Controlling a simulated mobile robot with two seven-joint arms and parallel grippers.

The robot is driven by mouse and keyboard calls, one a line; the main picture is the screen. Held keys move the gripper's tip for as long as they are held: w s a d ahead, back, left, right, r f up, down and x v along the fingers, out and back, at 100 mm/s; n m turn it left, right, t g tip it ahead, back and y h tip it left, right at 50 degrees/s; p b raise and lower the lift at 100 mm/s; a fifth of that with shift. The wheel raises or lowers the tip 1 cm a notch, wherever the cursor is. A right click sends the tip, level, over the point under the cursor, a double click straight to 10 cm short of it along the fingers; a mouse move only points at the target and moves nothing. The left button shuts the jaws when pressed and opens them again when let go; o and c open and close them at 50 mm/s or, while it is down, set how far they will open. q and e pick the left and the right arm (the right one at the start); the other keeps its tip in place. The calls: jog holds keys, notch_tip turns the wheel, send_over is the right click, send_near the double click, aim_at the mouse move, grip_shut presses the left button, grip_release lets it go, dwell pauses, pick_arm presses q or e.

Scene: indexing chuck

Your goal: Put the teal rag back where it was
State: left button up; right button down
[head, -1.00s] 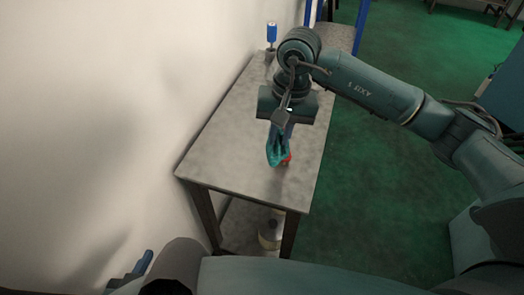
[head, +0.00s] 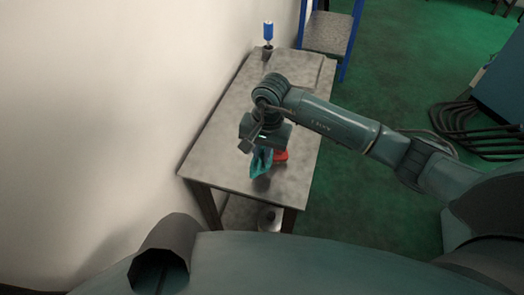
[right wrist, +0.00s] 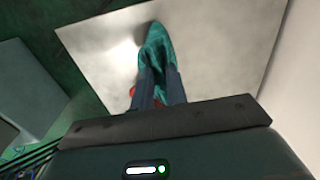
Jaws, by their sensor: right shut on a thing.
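The teal rag (head: 261,162) hangs bunched from my right gripper (head: 262,149) over the near part of the grey table (head: 222,150). The gripper is shut on it and points down. In the right wrist view the rag (right wrist: 156,48) sticks out beyond the two dark blue fingers (right wrist: 160,82). A dark shadow lies below the rag on the tabletop; I cannot tell whether its lower end touches the table. My left gripper is not in view.
A red object (head: 281,155) is on the table just right of the rag, partly hidden by my gripper. A blue-handled tool (head: 268,33) stands upright at the table's far end. A pale container (head: 269,217) sits beneath the table. The wall borders the table's left side.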

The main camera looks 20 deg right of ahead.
jog(key=shift+f+b, duration=0.4)
jog(key=shift+f, duration=0.1)
jog(key=c, duration=1.4)
grip_release()
jog(key=shift+r, duration=0.15)
